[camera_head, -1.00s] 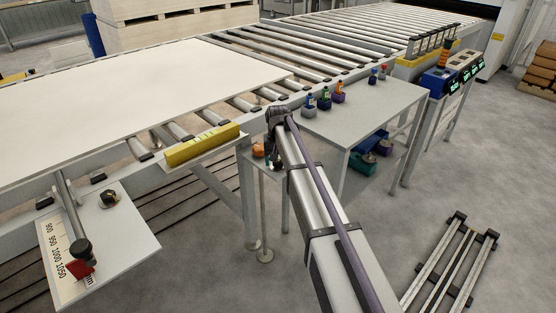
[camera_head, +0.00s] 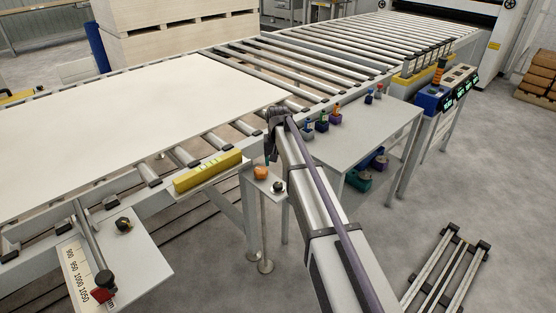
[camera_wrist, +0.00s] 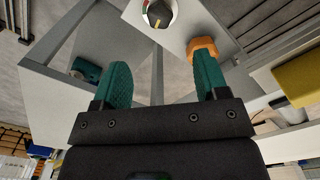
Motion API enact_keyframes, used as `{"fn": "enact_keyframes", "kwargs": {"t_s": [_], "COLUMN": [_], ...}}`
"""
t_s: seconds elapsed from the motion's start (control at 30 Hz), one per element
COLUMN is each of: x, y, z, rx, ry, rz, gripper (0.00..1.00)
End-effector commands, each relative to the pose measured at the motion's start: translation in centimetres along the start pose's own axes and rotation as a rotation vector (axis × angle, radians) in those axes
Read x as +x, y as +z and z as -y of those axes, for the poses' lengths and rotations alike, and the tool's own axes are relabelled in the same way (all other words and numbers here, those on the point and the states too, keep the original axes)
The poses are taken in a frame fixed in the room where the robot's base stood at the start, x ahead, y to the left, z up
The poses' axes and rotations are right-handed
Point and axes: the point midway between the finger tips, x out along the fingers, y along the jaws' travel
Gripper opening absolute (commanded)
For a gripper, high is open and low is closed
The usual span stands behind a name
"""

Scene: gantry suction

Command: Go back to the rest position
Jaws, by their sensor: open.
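My gripper shows in the wrist view (camera_wrist: 163,80) with two green fingers spread apart and nothing between them. An orange knob (camera_head: 261,173) and a black knob (camera_head: 278,187) sit on a small plate just below the gripper. In the wrist view the orange knob (camera_wrist: 203,46) lies beyond the right finger and the black knob (camera_wrist: 160,12) is at the top.
A grey table (camera_head: 365,138) with small coloured items stands right of my arm. The roller conveyor (camera_head: 330,50) carries a large white board (camera_head: 130,115). A yellow block (camera_head: 208,170) is on its near edge. A metal rail frame (camera_head: 445,270) lies on the otherwise open floor at right.

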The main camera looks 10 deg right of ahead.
Motion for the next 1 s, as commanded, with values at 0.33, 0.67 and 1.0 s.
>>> {"fn": "enact_keyframes", "kwargs": {"t_s": [0.33,0.67,1.0], "x": [-1.3,-9.5,-9.8], "y": [9.3,32.1,32.0], "z": [-1.4,-5.0,-5.0], "rx": [-0.08,-0.152,-0.151], "ry": [0.0,0.001,0.001], "rz": [0.001,0.0,0.0], "gripper": [0.67,0.67,0.67]}}
